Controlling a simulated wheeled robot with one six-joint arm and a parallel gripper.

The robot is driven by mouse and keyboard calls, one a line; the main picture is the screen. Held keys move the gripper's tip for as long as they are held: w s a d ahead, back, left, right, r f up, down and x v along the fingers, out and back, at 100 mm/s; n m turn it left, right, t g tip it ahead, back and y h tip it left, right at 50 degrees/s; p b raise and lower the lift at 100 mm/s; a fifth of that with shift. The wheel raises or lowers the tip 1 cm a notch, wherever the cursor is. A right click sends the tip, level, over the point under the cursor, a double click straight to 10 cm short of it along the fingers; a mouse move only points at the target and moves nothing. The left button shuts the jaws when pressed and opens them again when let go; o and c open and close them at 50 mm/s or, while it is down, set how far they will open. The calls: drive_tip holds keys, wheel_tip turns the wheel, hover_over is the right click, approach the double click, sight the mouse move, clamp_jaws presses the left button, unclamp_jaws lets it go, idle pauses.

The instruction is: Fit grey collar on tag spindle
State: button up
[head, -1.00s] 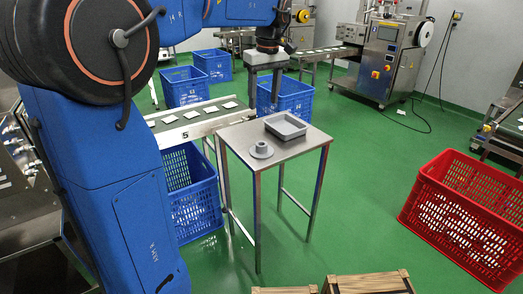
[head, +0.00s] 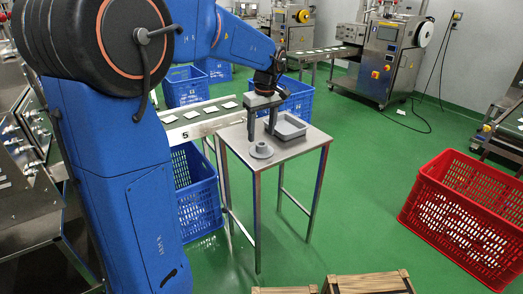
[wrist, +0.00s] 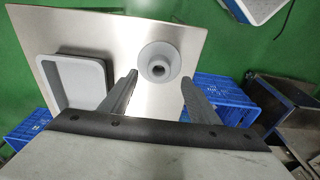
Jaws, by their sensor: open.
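The grey collar (head: 261,151) stands on the small steel table, a flanged disc with a raised hub and a hole. In the wrist view the collar (wrist: 159,63) lies between and just beyond the fingertips, hole facing the camera. My gripper (head: 262,130) is open and empty above the table, close to the collar. In the wrist view my gripper (wrist: 160,79) has one finger on each side of the collar, with no clear contact. I cannot make out the tag spindle for certain in either view.
A grey tray (head: 307,131) sits on the steel table (head: 283,153) beside the collar. A conveyor (head: 200,127) with white packets runs behind it. Blue crates (head: 196,190) stand near the table, and a red crate (head: 464,211) at right. Green floor is clear between.

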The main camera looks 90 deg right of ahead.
sight(262, 148)
drive_tip(key=shift+d+f, duration=0.15)
drive_tip(key=shift+f, duration=2.05)
drive_tip(key=c, duration=1.2)
